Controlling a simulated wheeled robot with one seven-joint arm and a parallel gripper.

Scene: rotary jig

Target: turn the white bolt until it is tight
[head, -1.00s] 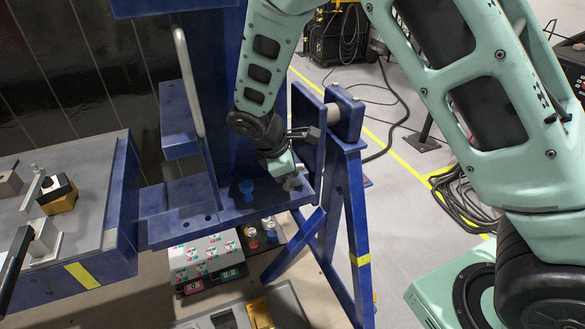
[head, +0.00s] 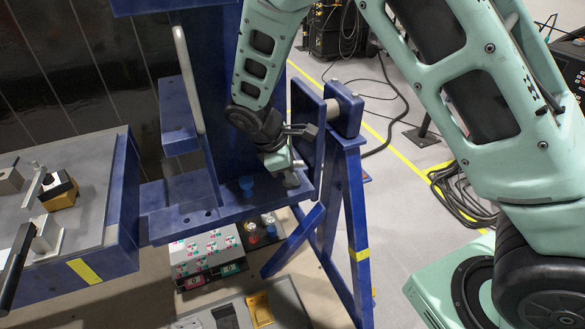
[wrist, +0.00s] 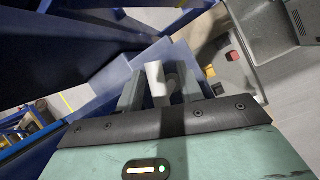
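The white bolt (wrist: 155,78) stands up between the two fingers of my gripper (wrist: 160,88) in the wrist view. The fingers are apart, wider than the bolt, with the left finger close beside it. A grey rounded shape shows between the bolt and the right finger; I cannot tell if it is a shadow or a part. In the head view my gripper (head: 289,172) is low over the right end of the blue jig's ledge (head: 222,212), with the pale bolt (head: 291,181) at its tip. The bolt's lower end is hidden.
A blue bolt (head: 246,185) stands on the ledge left of my gripper. The jig's upright plate and the blue support frame (head: 357,215) stand close on the right. Below are a white box (head: 203,252) and a grey tray (head: 282,300). A bench (head: 95,215) stands left.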

